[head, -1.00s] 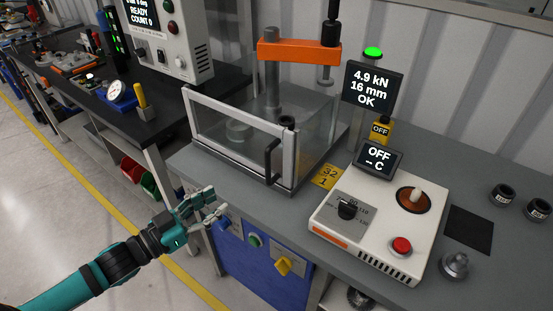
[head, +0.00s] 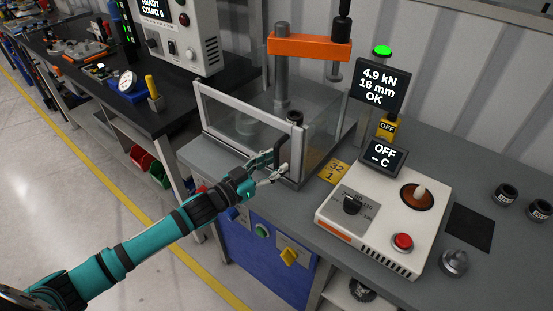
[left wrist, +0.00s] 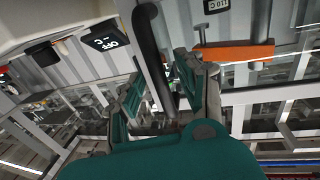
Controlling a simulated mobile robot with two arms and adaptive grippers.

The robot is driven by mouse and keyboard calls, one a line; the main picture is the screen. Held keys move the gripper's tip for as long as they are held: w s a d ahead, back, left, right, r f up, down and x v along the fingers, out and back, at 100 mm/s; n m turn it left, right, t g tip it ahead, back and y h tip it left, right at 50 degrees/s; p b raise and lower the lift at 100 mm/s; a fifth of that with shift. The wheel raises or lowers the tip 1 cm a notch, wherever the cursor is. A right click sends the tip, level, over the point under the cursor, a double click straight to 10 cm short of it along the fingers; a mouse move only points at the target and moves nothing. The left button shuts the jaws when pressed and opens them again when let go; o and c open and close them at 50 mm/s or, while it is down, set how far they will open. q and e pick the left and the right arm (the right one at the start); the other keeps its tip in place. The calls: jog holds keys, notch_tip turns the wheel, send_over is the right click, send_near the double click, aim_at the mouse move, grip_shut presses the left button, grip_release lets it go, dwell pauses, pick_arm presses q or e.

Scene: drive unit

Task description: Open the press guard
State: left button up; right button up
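The press guard is a clear-panelled box with a pale metal front frame (head: 240,111). It stands around the press with its front closed. Its black upright handle (head: 277,152) is at the right end of the front frame. My left gripper (head: 268,170) is at this handle, reaching in from the left, with its fingers apart. In the left wrist view the black handle (left wrist: 150,45) runs between the two teal fingers (left wrist: 160,90). I cannot tell whether either finger touches it. My right gripper is out of view.
The press has an orange crossbar (head: 309,46) above the guard. A white heater unit (head: 380,222) stands right of the guard, with a display reading OFF (head: 384,158). A yellow 32/1 tag (head: 334,171) lies between them. The blue cabinet (head: 275,262) is below the bench.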

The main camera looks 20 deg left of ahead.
pick_arm(q)
jog(key=shift+w+d, duration=0.35)
jog(key=shift+w, duration=0.15)
grip_shut()
dwell(0.4)
